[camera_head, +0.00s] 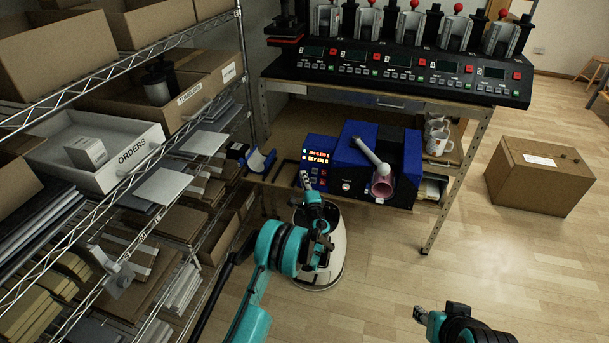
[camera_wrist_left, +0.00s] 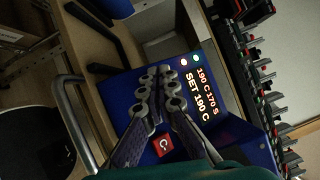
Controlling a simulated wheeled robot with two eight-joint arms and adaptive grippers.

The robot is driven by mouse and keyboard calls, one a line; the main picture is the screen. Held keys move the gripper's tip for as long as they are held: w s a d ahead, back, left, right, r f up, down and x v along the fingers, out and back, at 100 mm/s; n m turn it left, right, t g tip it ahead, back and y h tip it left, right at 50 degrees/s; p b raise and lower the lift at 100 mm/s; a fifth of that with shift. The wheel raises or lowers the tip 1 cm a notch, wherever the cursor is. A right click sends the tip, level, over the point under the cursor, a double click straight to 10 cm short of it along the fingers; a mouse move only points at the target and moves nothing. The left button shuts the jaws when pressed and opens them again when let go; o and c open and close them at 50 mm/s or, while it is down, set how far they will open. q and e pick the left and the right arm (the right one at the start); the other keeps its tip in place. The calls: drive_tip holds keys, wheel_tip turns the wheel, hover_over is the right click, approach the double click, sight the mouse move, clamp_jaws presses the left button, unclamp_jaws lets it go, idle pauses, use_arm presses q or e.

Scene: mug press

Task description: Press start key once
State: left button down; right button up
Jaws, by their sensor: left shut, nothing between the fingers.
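The blue mug press (camera_head: 350,163) stands on the lower shelf of the bench, with its control box (camera_head: 322,145) at its left. The lit display (camera_head: 317,156) reads about 190 C, 170 S and SET 190 C in the left wrist view (camera_wrist_left: 205,93). A red square key (camera_wrist_left: 163,145) with a white mark shows beside my fingers in that view. My left gripper (camera_head: 305,178) is shut and empty, its fingertips (camera_wrist_left: 162,75) over the control panel; contact cannot be told. Other keys may be hidden behind the fingers; no start label is readable. My right gripper (camera_head: 420,314) is low at the right, away from the press.
A pinkish mug (camera_head: 382,187) sits in the press under its handle (camera_head: 370,155). White mugs (camera_head: 438,142) stand right of it. A wire rack (camera_head: 150,200) with boxes borders the left. Several presses line the bench top. A cardboard box (camera_head: 540,175) sits on open floor at right.

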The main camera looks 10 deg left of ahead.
use_arm(q)
drive_tip(key=shift+s+r, duration=0.25)
drive_tip(key=shift+s, duration=0.25)
drive_tip(key=shift+s+a+r+p, duration=0.15)
drive_tip(key=shift+s+r, duration=0.3)
drive_tip(key=shift+s, duration=0.25)
drive_tip(key=shift+s+d+r+p, duration=0.1)
drive_tip(key=shift+s+r, duration=0.3)
drive_tip(key=shift+s, duration=0.35)
drive_tip(key=shift+s+a+r+p, duration=0.15)
drive_tip(key=shift+s+r, duration=0.3)
drive_tip(key=shift+s, duration=0.25)
drive_tip(key=shift+d, duration=0.1)
